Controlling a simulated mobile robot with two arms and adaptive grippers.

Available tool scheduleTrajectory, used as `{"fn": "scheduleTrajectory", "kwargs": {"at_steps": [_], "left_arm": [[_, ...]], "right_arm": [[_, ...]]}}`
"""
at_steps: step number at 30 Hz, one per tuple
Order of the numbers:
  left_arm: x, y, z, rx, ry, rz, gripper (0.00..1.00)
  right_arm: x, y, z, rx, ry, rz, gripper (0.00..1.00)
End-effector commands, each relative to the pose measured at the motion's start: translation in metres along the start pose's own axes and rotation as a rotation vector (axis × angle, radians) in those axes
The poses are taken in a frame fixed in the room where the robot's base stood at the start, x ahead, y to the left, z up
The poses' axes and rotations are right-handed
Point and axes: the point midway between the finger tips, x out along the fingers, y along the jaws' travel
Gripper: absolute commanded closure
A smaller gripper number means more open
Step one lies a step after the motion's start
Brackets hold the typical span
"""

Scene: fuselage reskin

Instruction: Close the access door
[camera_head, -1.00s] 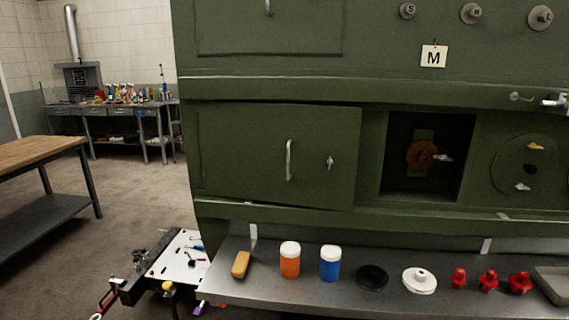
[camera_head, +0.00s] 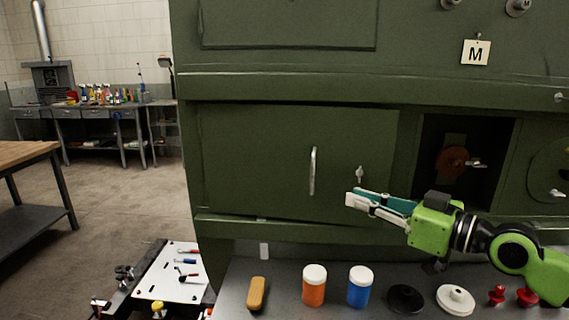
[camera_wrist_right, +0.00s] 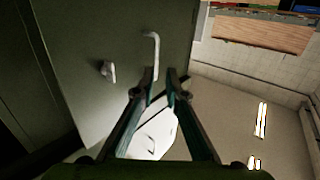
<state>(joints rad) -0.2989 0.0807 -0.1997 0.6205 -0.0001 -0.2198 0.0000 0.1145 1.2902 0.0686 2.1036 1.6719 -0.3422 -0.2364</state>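The access door (camera_head: 260,160) is a green panel on the green fuselage wall, with a silver bar handle (camera_head: 313,171) and a small latch (camera_head: 360,174). Its edges slant against the frame, so it looks slightly ajar. In the right wrist view the door (camera_wrist_right: 95,35) shows with its handle (camera_wrist_right: 154,55) and latch (camera_wrist_right: 108,70), beside a dark strip at left. My right gripper (camera_head: 353,200) is in front of the door, below the latch and right of the handle. Its fingers (camera_wrist_right: 158,76) are apart with nothing between them. My left gripper is not in view.
Below the door a grey shelf (camera_head: 285,286) holds a tan block (camera_head: 257,293), an orange jar (camera_head: 313,289), a blue jar (camera_head: 359,289), discs and red knobs. An open square bay (camera_head: 455,190) lies right of the door.

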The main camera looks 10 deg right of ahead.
Motion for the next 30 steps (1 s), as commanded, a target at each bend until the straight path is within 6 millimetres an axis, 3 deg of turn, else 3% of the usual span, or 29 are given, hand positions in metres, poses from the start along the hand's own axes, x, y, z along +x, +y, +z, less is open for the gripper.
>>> {"fn": "scheduleTrajectory", "kwargs": {"at_steps": [3, 14, 30], "left_arm": [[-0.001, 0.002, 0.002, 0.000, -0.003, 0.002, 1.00], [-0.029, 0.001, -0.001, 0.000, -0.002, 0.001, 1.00], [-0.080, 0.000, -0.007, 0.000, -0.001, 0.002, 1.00]], "right_arm": [[-0.002, 0.005, -0.020, 0.003, 0.033, 0.008, 0.88], [0.021, 0.006, -0.028, 0.008, 0.040, 0.009, 0.88], [0.108, 0.006, -0.028, 0.009, 0.036, 0.007, 0.88]]}}
